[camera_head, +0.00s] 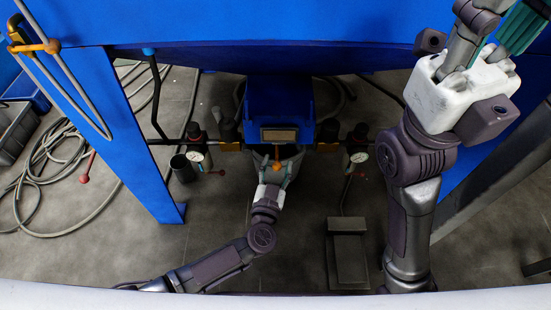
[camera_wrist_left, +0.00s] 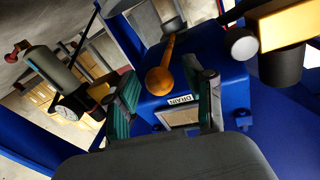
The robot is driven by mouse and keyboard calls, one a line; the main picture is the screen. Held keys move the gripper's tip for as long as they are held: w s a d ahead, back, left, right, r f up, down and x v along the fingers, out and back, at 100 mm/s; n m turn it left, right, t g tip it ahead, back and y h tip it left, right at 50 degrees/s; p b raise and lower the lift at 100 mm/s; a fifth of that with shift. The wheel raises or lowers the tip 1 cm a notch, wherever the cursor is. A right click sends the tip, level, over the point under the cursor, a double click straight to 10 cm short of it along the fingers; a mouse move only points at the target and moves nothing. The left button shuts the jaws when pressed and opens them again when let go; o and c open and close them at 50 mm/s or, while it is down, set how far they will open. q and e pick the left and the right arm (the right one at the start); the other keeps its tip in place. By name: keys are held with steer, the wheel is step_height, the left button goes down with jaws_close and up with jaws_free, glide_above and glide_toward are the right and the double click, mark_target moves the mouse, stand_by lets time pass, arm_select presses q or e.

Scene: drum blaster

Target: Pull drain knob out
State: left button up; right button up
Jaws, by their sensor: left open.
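The drain knob (camera_wrist_left: 160,80) is an orange ball on an orange rod, beside a DRAIN label (camera_wrist_left: 180,99) on a blue box. The knob also shows in the head view (camera_head: 277,165), below the blue box (camera_head: 279,105). My left gripper (camera_wrist_left: 167,92) is open, with its teal-padded fingers on either side of the knob in the wrist view. I cannot tell whether either finger touches it. In the head view my left gripper (camera_head: 275,178) is small and partly hides the knob area. My right gripper (camera_head: 500,35) is raised at the top right, its fingertips partly cut off.
Pressure gauges (camera_head: 195,156) and (camera_head: 358,157) with valves flank the blue box. A blue leg (camera_head: 145,140) stands at the left, near coiled hoses (camera_head: 45,165) on the floor. A grey pedal-like block (camera_head: 347,250) lies on the floor right of my left arm.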

arm_select(q)
steer(key=shift+w+d, duration=0.1)
steer(key=shift+c, duration=0.3)
jaws_close()
